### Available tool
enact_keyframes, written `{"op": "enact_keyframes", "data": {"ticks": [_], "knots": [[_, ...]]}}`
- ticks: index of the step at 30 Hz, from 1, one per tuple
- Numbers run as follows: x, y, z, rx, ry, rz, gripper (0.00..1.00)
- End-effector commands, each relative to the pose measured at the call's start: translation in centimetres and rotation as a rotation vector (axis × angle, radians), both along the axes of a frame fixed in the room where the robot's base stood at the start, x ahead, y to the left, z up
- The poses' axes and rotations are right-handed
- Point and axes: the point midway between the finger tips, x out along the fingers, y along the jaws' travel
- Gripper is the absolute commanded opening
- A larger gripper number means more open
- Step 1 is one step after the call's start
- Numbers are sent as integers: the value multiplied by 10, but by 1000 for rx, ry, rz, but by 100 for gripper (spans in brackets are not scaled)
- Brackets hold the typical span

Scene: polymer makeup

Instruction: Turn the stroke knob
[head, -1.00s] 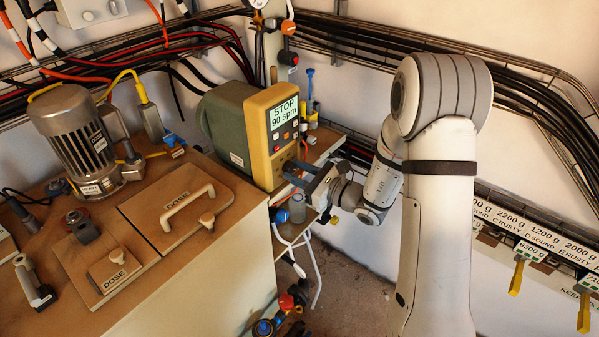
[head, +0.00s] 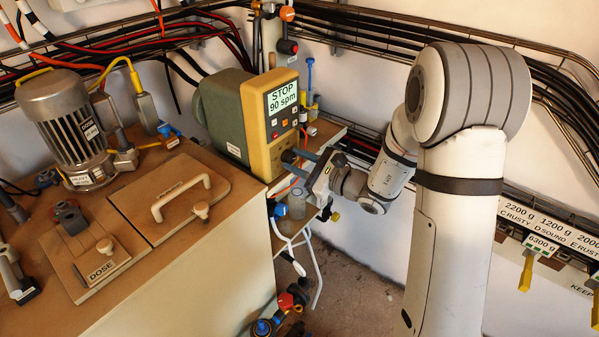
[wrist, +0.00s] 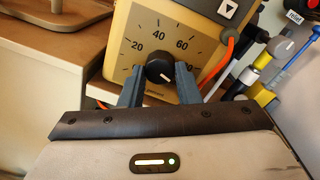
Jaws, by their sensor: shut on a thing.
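The stroke knob (wrist: 160,71) is black and round, with a white mark pointing to the lower right. It sits on the yellow front of the pump, below a dial scale (wrist: 161,33) on which 20, 40 and 60 can be read. My gripper (wrist: 161,80) is shut on the knob, one blue-grey finger on each side. In the head view my gripper (head: 293,168) is at the lower right of the pump's front and hides the knob. The green and yellow pump (head: 270,148) has a screen (head: 282,98) reading STOP, 90 spm.
A clear bottle and hoses (head: 297,207) hang below my gripper. In the wrist view, an orange cable (wrist: 218,65) and a grey knob (wrist: 283,48) are close at right.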

Motion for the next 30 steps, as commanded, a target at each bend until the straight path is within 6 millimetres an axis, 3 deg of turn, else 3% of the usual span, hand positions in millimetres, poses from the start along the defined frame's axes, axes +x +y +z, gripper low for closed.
{"op": "enact_keyframes", "data": {"ticks": [1, 15, 30], "knots": [[-1, 2, -7, -27, -41, 5, 7], [-1, 2, -5, -258, -337, 5, 7], [-1, 2, 1, -350, -450, 6, 7]]}}
